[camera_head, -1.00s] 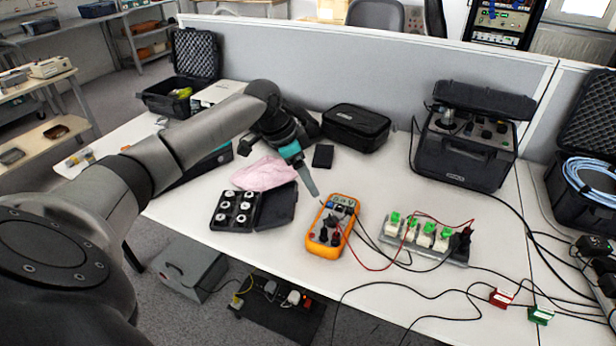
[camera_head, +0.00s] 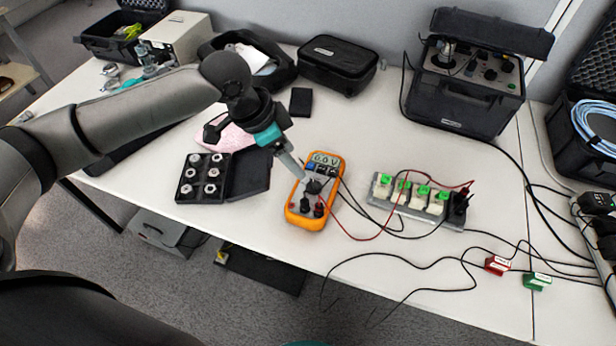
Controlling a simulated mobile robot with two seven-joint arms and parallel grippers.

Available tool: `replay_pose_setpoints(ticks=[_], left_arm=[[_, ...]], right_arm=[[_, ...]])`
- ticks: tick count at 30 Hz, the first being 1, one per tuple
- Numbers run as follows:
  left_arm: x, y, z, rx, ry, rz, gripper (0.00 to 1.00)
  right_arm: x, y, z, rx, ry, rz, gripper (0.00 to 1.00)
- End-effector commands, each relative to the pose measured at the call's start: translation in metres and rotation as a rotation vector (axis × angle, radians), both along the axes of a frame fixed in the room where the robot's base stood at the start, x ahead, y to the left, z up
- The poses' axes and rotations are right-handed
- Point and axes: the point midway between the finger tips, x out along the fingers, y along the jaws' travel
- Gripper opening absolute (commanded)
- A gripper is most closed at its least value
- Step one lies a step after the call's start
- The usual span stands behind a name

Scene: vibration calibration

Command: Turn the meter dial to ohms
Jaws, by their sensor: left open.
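The orange multimeter (camera_head: 298,216) lies face up on the white table, its display at the far end reading about "0.0 V". Its black dial (camera_head: 314,187) is at the middle of the face; the dial's pointer setting is too small to read. My left gripper (camera_head: 302,178) reaches in from the upper left, fingers pointing down toward the meter, with the tips right by the dial. The fingers overlap in this view, so the gap between them is hard to see, and I cannot tell whether they touch the dial. My right gripper is not visible.
Red and black leads run from the meter to a grey terminal strip (camera_head: 412,209) with green-topped blocks. A black tray of round weights (camera_head: 186,190) and a pink cloth (camera_head: 228,138) lie left of it. Black cases stand behind. Red (camera_head: 497,265) and green (camera_head: 537,281) blocks lie at the front right.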

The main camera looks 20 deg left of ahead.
Motion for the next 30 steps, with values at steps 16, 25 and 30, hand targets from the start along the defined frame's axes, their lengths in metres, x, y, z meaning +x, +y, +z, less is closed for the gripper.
replay_pose_setpoints(ticks=[16,25,30], left_arm=[[0.025,-0.032,-0.099,0.0,0.0,0.0,0.74],[0.029,-0.035,-0.108,0.001,-0.001,0.001,0.74],[0.028,-0.035,-0.108,0.001,-0.001,0.001,0.72]], right_arm=[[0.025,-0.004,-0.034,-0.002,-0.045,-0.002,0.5],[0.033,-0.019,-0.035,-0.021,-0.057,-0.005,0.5],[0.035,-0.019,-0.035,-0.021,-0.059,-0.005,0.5]])
